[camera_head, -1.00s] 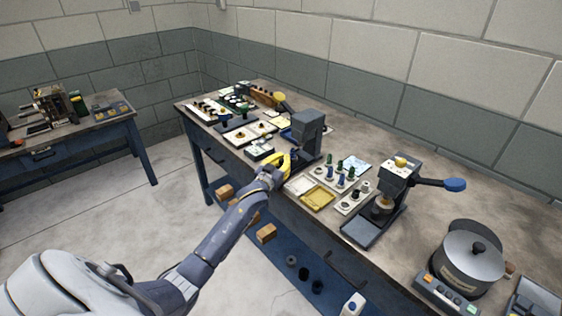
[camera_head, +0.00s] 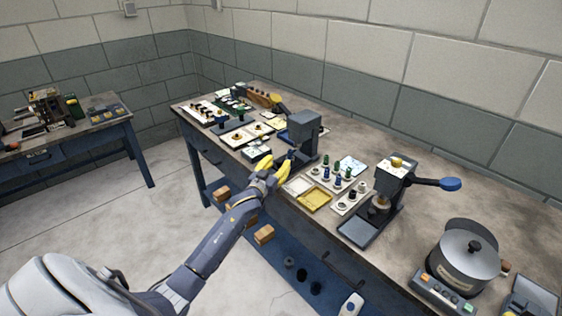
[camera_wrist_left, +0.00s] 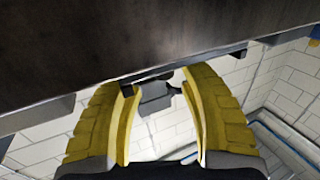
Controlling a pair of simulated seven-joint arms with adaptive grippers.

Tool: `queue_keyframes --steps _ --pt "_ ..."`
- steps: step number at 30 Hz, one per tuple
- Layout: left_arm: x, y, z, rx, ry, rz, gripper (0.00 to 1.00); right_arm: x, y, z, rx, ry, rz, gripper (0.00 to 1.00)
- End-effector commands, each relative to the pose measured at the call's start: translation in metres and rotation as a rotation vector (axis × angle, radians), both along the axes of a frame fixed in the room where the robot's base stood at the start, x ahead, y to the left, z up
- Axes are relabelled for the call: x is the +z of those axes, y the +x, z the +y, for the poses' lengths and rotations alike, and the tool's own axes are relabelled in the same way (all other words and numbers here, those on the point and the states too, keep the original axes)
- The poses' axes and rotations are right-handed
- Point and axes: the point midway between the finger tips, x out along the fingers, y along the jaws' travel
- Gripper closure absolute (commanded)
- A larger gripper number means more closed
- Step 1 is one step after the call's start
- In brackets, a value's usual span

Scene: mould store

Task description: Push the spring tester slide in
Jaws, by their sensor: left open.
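A dark grey upright press-like tester (camera_head: 306,128) with a yellow-knobbed lever stands near the middle of the bench; I take it to be the spring tester, though no label is readable. My left gripper (camera_head: 277,163) has yellow fingers and is at the bench's front edge, just in front of this tester's base. In the left wrist view the fingers (camera_wrist_left: 160,82) stand apart, with a dark block (camera_wrist_left: 155,97) visible between them; I cannot tell whether it is the slide or whether it is touched. The slide is not clear in the head view. My right gripper is not in view.
A second press (camera_head: 388,185) with a blue-knobbed lever and a lidded pot (camera_head: 466,255) stand to the right. A yellow tray (camera_head: 313,200) and small parts lie between the presses. More trays are at the far left. The bench (camera_head: 400,262) has a lower blue shelf.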

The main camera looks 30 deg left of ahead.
Motion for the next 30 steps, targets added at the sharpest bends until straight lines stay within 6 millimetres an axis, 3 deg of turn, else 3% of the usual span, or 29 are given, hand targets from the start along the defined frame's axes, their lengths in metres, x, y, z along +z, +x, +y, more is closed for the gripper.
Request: queue_keyframes --steps 6,15,30 --pt "-0.001 -0.039 -0.004 -0.001 -0.001 0.0 0.58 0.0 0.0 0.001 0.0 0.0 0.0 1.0" --pt "0.0 -0.077 -0.008 -0.001 -0.002 -0.001 0.58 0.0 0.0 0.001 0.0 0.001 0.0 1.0" --pt "0.001 -0.09 -0.009 -0.001 -0.002 -0.002 0.58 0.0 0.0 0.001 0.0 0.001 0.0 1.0"
